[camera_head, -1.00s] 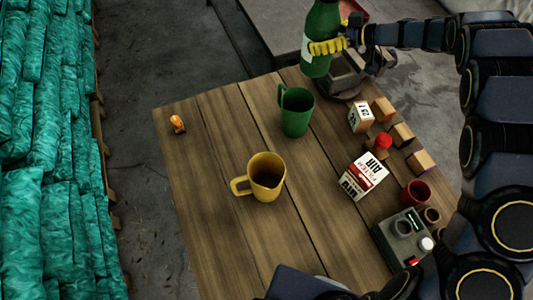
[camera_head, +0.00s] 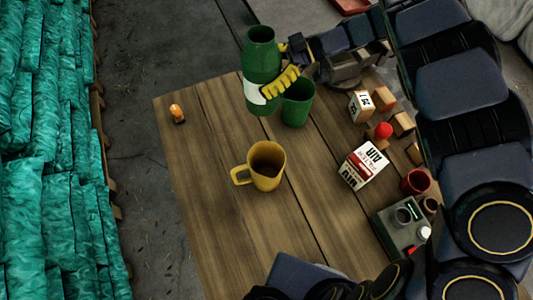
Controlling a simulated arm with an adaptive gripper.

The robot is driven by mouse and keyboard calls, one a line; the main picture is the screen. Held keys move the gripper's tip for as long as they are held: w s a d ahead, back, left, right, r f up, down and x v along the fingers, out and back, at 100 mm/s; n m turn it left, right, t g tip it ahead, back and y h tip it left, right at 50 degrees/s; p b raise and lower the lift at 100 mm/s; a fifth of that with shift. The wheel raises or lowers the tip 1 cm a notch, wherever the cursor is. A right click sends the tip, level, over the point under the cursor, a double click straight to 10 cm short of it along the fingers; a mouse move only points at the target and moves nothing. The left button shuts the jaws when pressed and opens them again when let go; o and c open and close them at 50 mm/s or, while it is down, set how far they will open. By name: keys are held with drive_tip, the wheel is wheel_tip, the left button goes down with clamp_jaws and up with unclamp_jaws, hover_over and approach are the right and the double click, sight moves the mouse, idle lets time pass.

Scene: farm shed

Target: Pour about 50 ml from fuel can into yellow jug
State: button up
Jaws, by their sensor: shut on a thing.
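The fuel can (camera_head: 261,65) is a green bottle-shaped container with a pale label, upright or nearly so. My gripper (camera_head: 276,70) has yellow ribbed fingers closed around its right side. The can is at the far edge of the table in the picture, behind and left of the green mug, and its base looks close to the tabletop; I cannot tell the exact gap. The yellow jug (camera_head: 267,166) stands upright on the table, nearer the camera, with its handle to the left. Its inside looks dark brown; the level is not clear.
A green mug (camera_head: 297,103) stands close to the can. Wooden blocks (camera_head: 384,98), a white-and-red carton (camera_head: 364,164), a red cup (camera_head: 415,182) and a grey device (camera_head: 399,229) line the right side. A small orange item (camera_head: 177,113) lies far left.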

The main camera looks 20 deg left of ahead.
drive_tip(key=shift+f, duration=2.3)
drive_tip(key=shift+f+t, duration=0.15)
drive_tip(key=shift+t, duration=0.15)
